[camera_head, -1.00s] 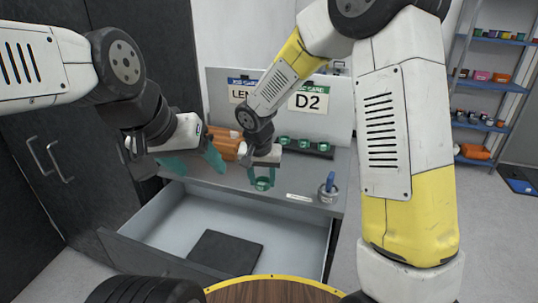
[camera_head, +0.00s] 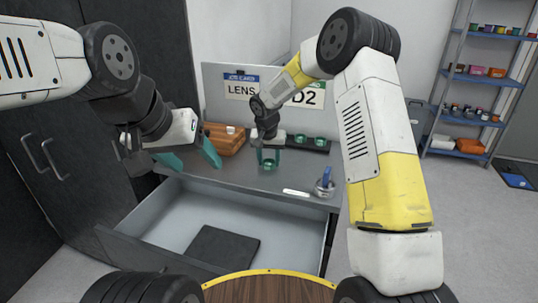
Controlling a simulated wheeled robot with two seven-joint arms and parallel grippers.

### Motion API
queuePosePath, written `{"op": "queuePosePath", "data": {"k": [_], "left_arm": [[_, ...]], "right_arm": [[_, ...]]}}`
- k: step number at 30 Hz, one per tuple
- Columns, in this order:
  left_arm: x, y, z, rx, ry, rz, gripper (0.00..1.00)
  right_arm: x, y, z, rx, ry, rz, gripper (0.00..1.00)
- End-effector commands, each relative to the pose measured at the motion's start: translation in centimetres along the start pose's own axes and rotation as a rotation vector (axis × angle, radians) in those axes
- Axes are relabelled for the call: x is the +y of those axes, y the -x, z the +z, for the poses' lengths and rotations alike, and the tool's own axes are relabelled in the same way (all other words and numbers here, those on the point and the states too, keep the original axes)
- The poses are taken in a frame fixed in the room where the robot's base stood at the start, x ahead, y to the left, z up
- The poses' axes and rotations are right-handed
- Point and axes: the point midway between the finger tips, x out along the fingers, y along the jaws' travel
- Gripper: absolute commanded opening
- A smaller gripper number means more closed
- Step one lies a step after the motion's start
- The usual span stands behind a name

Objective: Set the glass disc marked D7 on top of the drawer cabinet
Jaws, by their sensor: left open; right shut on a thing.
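The drawer cabinet (camera_head: 240,182) stands ahead with its grey top in view and its top drawer (camera_head: 175,222) pulled open. My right gripper (camera_head: 269,166) is shut on a small green-rimmed glass disc (camera_head: 268,165), at or just above the cabinet top; I cannot tell if the disc touches it. Its marking is too small to read. My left gripper (camera_head: 190,162) is open and empty over the left part of the cabinet top.
A black rack (camera_head: 322,150) with more green discs stands at the back of the top. A dark mat (camera_head: 222,247) lies in the drawer.

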Motion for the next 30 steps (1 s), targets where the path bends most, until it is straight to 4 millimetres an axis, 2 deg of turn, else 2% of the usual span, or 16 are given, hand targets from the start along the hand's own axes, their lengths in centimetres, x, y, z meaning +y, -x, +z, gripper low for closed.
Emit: {"op": "queuePosePath", "data": {"k": [11, 12, 15, 25, 30], "left_arm": [[0.0, 0.0, 0.0, 0.0, 0.0, 0.0, 0.65], [0.0, 0.0, 0.0, 0.0, 0.0, 0.0, 0.65], [0.0, 0.0, 0.0, 0.0, 0.0, 0.0, 0.65], [0.0, 0.0, 0.0, 0.0, 0.0, 0.0, 0.65], [0.0, 0.0, 0.0, 0.0, 0.0, 0.0, 0.65]], "right_arm": [[0.0, -0.7, 0.2, 0.001, 0.001, 0.0, 0.04], [0.0, -0.8, 0.2, 0.001, 0.001, 0.0, 0.46], [0.0, -0.8, 0.2, 0.001, 0.0, 0.0, 0.65], [0.0, -0.6, 0.2, 0.001, 0.0, 0.0, 0.66], [0.0, 1.1, 0.0, 0.004, -0.001, -0.001, 0.66]]}}
